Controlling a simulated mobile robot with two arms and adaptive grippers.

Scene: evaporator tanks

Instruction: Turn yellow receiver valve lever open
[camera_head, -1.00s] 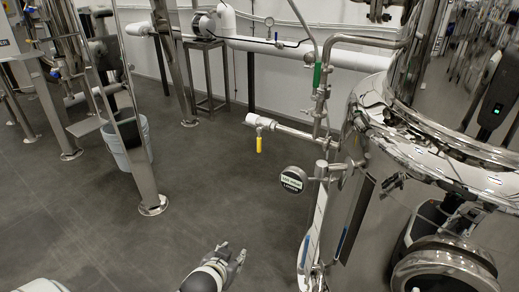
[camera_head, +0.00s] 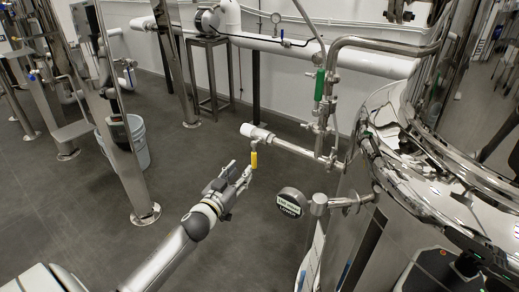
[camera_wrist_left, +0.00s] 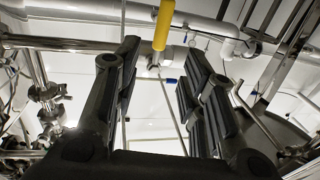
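The yellow valve lever (camera_head: 254,160) hangs down from a horizontal steel pipe that sticks out from the shiny tank. My left gripper (camera_head: 246,174) is right below and beside the lever in the head view. In the left wrist view the lever (camera_wrist_left: 163,25) shows at the top centre, beyond the gap between the fingers of my left gripper (camera_wrist_left: 160,75). The fingers are wide apart with nothing between them. I cannot tell whether a finger touches the lever. My right gripper is not in view.
A round dial gauge (camera_head: 291,202) sticks out to the right of the lever. A green-handled valve (camera_head: 319,84) stands above the pipe. The large steel tank (camera_head: 410,170) fills the right. Floor below is clear.

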